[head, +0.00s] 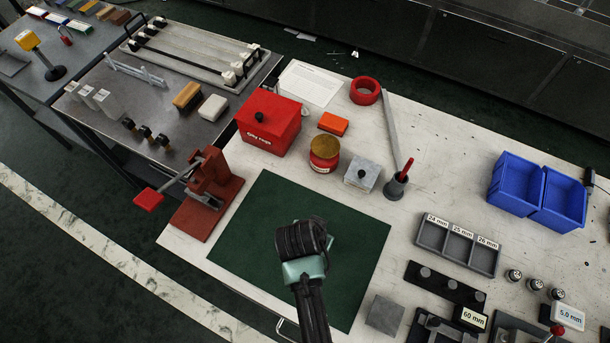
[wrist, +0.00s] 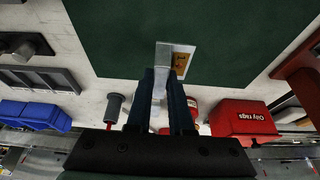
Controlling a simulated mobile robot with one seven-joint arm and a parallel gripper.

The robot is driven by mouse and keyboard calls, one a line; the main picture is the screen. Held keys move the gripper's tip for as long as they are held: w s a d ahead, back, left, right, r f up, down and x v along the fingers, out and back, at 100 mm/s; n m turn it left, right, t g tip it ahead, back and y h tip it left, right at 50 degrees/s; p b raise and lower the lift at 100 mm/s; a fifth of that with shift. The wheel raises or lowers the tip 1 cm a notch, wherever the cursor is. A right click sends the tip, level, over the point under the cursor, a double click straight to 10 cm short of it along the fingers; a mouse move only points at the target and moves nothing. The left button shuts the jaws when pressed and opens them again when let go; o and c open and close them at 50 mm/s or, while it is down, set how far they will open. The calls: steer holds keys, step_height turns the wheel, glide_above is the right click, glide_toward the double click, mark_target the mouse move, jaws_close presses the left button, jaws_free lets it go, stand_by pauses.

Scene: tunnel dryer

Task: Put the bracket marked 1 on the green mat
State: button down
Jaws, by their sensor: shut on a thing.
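The green mat (head: 265,230) lies on the pale workbench; it also fills the upper middle of the wrist view (wrist: 220,55). My gripper (head: 318,245) is over the right part of the mat in the head view. In the wrist view my gripper (wrist: 172,82) is shut on a light grey bracket (wrist: 164,55). A yellow-orange label with a dark mark (wrist: 181,61) shows beside the bracket's upright plate; I cannot read the mark surely. The bracket is over the mat; I cannot tell if it touches it. In the head view my arm mostly hides it.
A red press (head: 208,190) stands left of the mat. A red rag box (head: 268,122), a red jar (head: 324,153), a grey block with a knob (head: 362,175) and a grey plunger-like tool (head: 396,187) stand behind it. A grey compartment tray (head: 457,247) is at right. Most of the mat is clear.

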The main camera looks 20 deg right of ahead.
step_height(320, 180, down, 3)
steer(key=shift+s+r, duration=0.1)
steer(key=shift+s, duration=0.05)
steer(key=shift+f, duration=2.5)
steer(key=shift+f+b, duration=0.15)
steer(key=shift+b, duration=0.15)
steer(key=c, duration=0.8)
jaws_free()
